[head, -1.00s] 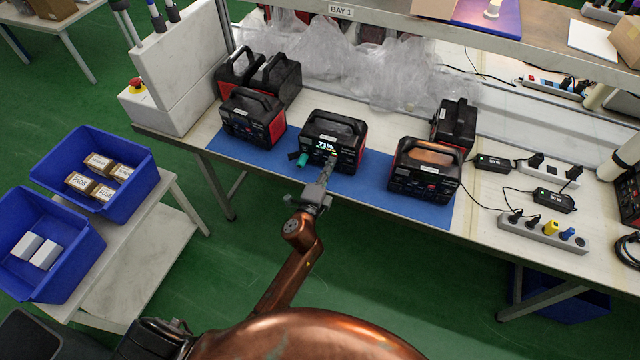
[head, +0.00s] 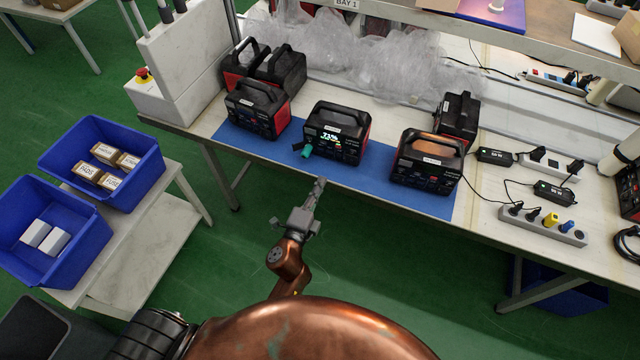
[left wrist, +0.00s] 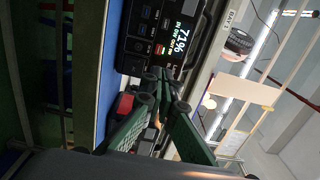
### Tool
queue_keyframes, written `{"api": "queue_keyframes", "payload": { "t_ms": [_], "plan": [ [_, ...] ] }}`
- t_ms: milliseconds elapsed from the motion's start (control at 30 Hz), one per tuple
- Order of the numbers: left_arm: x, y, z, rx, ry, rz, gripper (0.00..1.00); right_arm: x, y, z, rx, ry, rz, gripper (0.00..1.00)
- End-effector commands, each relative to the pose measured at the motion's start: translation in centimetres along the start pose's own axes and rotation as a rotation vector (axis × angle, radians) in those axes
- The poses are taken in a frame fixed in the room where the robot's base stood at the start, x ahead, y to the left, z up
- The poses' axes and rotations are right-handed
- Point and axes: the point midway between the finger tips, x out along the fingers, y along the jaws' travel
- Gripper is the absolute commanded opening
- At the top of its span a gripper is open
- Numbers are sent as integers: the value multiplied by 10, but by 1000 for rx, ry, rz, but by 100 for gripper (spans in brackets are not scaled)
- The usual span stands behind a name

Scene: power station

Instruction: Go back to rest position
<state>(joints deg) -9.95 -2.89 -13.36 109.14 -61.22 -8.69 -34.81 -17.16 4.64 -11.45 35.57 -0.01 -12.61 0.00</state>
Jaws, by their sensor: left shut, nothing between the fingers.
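My left gripper (head: 318,186) is shut and empty. In the head view it hangs over the green floor just in front of the table edge, apart from the middle power station. That power station (head: 337,133) is black and red, stands on the blue mat (head: 408,194), and its lit display reads 71%. A teal plug (head: 306,151) sits at its lower front left. In the left wrist view the closed fingers (left wrist: 163,82) show in front of the display (left wrist: 180,38), with the picture turned sideways. My right gripper is in neither view.
More power stations stand on the table, one at the right (head: 425,158) and others at the left (head: 257,108). A side table at the left holds blue bins (head: 104,164). A power strip (head: 540,225) lies at the right. Green floor is free below the table edge.

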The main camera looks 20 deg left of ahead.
Motion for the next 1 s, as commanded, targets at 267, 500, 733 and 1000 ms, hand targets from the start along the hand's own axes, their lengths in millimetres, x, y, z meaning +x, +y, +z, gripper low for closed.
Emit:
{"api": "queue_keyframes", "payload": {
  "t_ms": [267, 500, 733, 1000],
  "plan": [
    [0, 0, 0, 0, 0, 0, 0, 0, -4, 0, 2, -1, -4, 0],
    [0, 1, 0, 0, 0, 1, 0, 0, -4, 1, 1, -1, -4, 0],
    [-2, 65, 3, -93, 2, 117, 0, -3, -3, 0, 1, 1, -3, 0],
    [-50, 250, 19, -380, -69, 449, 0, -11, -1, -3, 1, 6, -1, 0]
  ]
}}
